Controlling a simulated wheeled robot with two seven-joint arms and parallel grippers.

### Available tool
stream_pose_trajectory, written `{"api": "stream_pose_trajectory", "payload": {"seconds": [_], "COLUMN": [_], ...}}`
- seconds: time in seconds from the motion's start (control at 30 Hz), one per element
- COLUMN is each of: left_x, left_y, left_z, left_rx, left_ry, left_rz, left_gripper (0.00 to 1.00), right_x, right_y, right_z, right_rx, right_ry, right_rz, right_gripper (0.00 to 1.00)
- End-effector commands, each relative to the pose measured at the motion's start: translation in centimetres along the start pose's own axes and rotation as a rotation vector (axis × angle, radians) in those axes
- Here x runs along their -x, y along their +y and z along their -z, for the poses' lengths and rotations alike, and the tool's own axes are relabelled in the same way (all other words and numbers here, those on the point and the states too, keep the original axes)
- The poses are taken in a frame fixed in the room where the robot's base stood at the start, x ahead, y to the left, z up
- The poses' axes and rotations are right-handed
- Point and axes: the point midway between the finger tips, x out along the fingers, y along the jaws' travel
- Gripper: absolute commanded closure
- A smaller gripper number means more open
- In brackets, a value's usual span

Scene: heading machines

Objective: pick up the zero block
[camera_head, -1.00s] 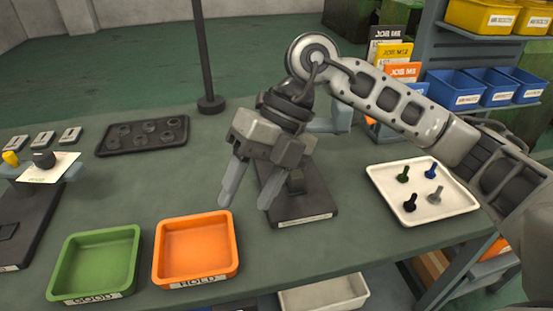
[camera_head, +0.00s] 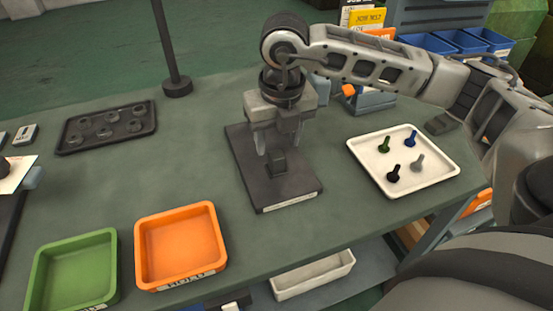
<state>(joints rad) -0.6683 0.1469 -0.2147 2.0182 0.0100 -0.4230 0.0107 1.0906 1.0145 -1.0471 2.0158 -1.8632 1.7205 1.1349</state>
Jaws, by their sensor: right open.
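My right gripper (camera_head: 279,143) points down over the dark flat stand (camera_head: 246,160) in the middle of the bench. Its two fingers are apart, one on each side above a small dark block-like piece (camera_head: 278,163) on the stand. This piece may be the zero block; I cannot read a label that says so. The fingers partly cover it, and I cannot tell whether they touch it. Small grey blocks also lie at the far left, one of them in clear view (camera_head: 25,134). My left gripper is not in view.
A green tray (camera_head: 75,270) and an orange tray (camera_head: 180,245) stand at the front left. A white tray (camera_head: 440,170) with several coloured bolts is at the right. A black tray (camera_head: 105,128) with round pieces and a post (camera_head: 177,87) are at the back left.

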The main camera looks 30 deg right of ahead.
Motion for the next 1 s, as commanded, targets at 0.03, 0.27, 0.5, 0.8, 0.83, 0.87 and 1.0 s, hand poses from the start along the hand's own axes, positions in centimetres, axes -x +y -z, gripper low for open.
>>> {"api": "stream_pose_trajectory", "payload": {"seconds": [0.03,0.27,0.5,0.8,0.83,0.87,1.0], "left_x": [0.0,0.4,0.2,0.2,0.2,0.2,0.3], "left_y": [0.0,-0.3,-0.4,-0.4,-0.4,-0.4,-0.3], "left_z": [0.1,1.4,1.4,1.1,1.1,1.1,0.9], "left_rx": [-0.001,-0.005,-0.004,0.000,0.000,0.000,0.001], "left_ry": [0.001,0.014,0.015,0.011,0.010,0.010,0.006], "left_rz": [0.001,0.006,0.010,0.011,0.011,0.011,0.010], "left_gripper": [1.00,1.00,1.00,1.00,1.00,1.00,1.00], "right_x": [-0.3,-3.3,-5.3,-5.3,-5.3,-5.3,-5.2], "right_y": [0.0,-0.1,0.0,0.0,0.0,0.0,0.0], "right_z": [0.0,0.1,0.0,0.0,0.0,0.0,0.0], "right_rx": [0.000,0.001,0.000,0.001,0.001,0.001,0.001], "right_ry": [0.002,0.005,0.000,0.000,0.000,0.000,-0.001], "right_rz": [0.001,0.003,0.001,0.000,0.000,0.000,-0.001], "right_gripper": [0.49,0.49,0.49,0.85,0.94,1.00,1.00]}}
